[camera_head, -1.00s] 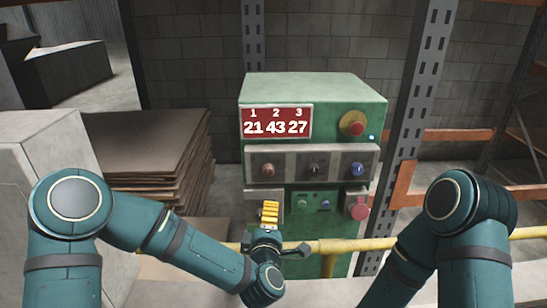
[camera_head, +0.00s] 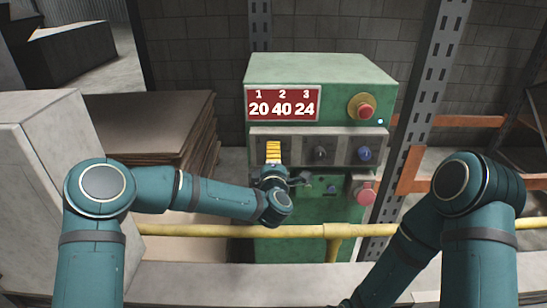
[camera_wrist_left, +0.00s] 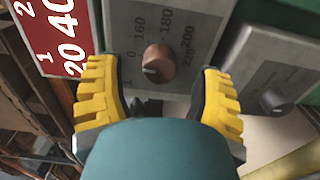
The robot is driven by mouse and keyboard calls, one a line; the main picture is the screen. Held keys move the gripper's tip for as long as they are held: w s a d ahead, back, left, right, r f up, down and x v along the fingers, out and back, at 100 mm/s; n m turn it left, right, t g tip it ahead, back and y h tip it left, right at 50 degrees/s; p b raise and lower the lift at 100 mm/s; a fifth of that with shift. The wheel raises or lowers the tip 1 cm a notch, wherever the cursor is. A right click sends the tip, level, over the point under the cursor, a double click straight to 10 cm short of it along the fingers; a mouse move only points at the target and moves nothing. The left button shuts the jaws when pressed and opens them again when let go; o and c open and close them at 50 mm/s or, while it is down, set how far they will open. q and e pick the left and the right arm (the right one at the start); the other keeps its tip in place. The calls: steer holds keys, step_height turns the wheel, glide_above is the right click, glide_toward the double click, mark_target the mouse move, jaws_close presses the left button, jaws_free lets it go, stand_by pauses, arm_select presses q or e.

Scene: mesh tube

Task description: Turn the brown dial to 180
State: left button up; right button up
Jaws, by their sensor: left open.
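The brown dial (camera_wrist_left: 158,60) sits on a grey plate (camera_wrist_left: 125,20) in the left wrist view, with 0, 160, 180 and 200 readable around it. A small pale mark shows on the dial, but I cannot tell its exact reading. My left gripper (camera_wrist_left: 156,76) is open, with one yellow finger on each side of the dial and visible gaps to it. In the head view the left gripper (camera_head: 273,152) covers the dial at the left of the grey panel (camera_head: 298,134). My right gripper is out of view.
The green machine (camera_head: 320,68) has a red display (camera_head: 283,103) reading 20 40 24. A black dial (camera_head: 320,153) and a blue dial (camera_head: 364,153) sit to the right. A red button (camera_head: 365,111) is above. A yellow pipe (camera_head: 200,230) crosses in front, below.

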arm_select(q)
steer(key=shift+w, duration=0.8)
jaws_close()
